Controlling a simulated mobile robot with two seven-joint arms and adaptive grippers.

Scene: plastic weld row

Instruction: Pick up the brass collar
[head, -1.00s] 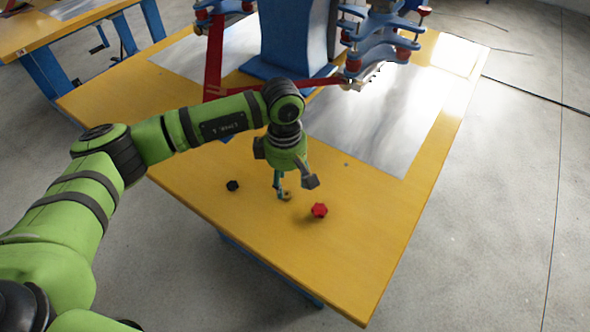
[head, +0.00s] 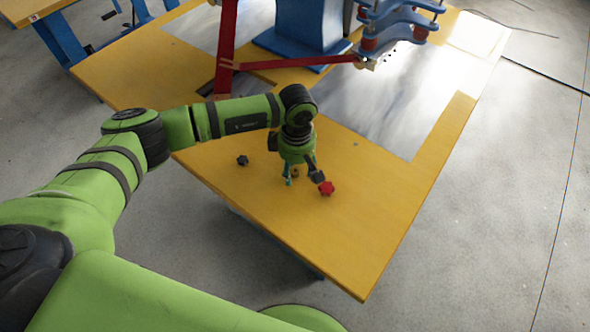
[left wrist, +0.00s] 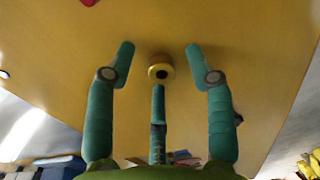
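The brass collar (left wrist: 161,69) is a small ring with a dark hole, seen nearly end-on in the left wrist view. It sits on the yellow tabletop between the two side fingers of my left gripper (left wrist: 160,55), with clear gaps to both. A third finger reaches up just below it in the picture. The left gripper is open and empty. In the head view the collar (head: 295,174) is small and partly hidden among the fingers of the left gripper (head: 304,180), which is low over the table. My right gripper is not in view.
A red star-shaped knob (head: 327,188) lies close to the right of the left gripper. A black knob (head: 242,160) lies to its left. A blue machine with red arms (head: 227,50) stands at the back. The front of the yellow table (head: 345,250) is clear.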

